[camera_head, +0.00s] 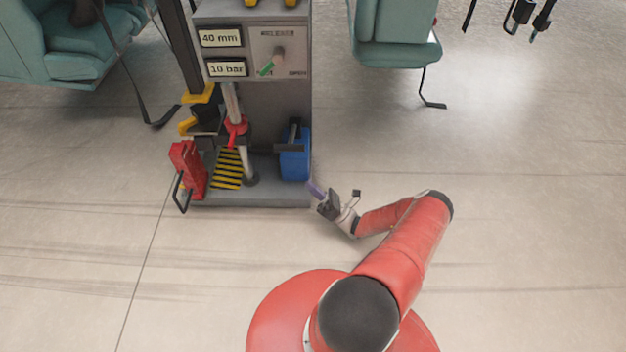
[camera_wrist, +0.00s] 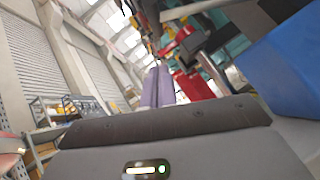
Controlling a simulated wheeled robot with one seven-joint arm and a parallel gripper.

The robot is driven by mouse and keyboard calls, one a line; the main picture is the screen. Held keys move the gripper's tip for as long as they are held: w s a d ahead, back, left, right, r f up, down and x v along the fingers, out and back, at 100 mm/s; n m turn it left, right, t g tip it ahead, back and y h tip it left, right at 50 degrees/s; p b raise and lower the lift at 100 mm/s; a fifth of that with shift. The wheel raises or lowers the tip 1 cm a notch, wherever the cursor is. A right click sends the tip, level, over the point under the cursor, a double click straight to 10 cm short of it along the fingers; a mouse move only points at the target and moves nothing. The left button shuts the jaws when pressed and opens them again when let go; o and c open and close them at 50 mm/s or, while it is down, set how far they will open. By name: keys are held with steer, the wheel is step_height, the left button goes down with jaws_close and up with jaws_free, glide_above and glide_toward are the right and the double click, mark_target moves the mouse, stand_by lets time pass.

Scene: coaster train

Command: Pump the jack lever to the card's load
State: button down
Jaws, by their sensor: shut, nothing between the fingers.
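A grey jack stand (camera_head: 265,110) stands at the upper middle of the head view. Its two cards read "40 mm" (camera_head: 221,38) and "10 bar" (camera_head: 227,69). A dial panel beside them carries a green-tipped knob (camera_head: 268,66). A pale metal rod (camera_head: 231,103) with a red collar (camera_head: 236,131) rises over a yellow-black striped plate (camera_head: 229,170); I cannot tell which part is the jack lever. My gripper (camera_head: 316,188), with purple fingers, is shut and empty, just right of the stand's base. The shut fingers also show in the wrist view (camera_wrist: 157,87).
A blue box (camera_head: 295,160) sits on the base's right side, near my gripper; it fills the right of the wrist view (camera_wrist: 290,62). A red block with a dark handle (camera_head: 187,168) stands at the base's left. Teal seats (camera_head: 393,35) are behind. Floor to the right is clear.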

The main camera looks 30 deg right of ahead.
steer(key=w+a+r+p, duration=0.1)
steer(key=w+a+r, duration=0.1)
steer(key=w+r, duration=0.4)
steer(key=shift+a+r+p, duration=0.15)
steer(key=shift+r+p, duration=0.2)
steer(key=shift+r, duration=0.9)
steer(key=shift+w+r, duration=0.1)
steer(key=shift+w+r, duration=0.2)
steer(key=shift+r, duration=0.35)
